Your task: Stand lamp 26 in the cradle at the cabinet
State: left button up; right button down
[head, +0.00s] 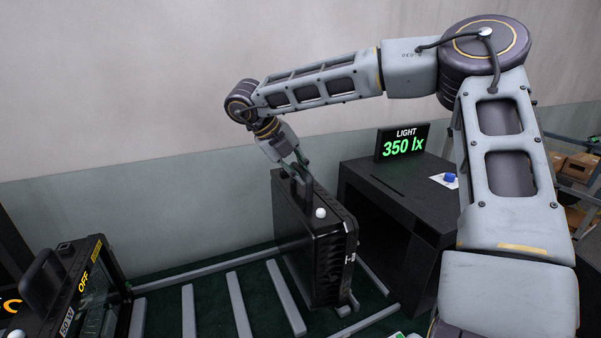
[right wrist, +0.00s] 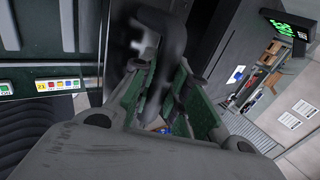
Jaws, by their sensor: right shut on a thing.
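A black floodlight housing (head: 318,245) with a top handle (head: 303,194) and a small white knob hangs upright from my right gripper (head: 295,170), which is shut on the handle. The handle also shows between the green-padded fingers in the right wrist view (right wrist: 168,45). The lamp's number is not readable here. Its lower edge is close to the grey rails (head: 238,304) on the dark green surface; I cannot tell whether it touches them. The black cabinet (head: 384,190) stands just right of the lamp. No cradle can be made out for certain. My left gripper is out of view.
A display reading 350 lx (head: 403,143) and a small blue item (head: 449,178) on a white card stand on the cabinet. Another housing marked OFF and 50 W (head: 75,285) stands at the left. Between it and the held lamp, the railed slots are empty. Shelving with boxes (head: 577,166) is far right.

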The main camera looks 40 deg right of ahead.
jog(key=shift+w+r, duration=0.1)
jog(key=shift+r, duration=0.85)
jog(key=s+d+r+m+p, duration=0.1)
jog(key=s+d+r+p, duration=0.1)
jog(key=d+r+p, duration=0.3)
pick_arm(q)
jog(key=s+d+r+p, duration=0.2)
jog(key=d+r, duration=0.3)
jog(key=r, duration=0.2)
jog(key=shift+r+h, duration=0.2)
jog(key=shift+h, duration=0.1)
pick_arm(e)
jog(key=s+d+f, duration=0.1)
jog(key=d+f, duration=0.1)
jog(key=d, duration=0.4)
jog(key=s+d+f+n, duration=0.1)
jog(key=s+d+f, duration=0.1)
jog(key=d, duration=0.4)
jog(key=shift+s+d+f, duration=0.15)
jog(key=shift+s+f, duration=0.1)
jog(key=shift+f, duration=0.1)
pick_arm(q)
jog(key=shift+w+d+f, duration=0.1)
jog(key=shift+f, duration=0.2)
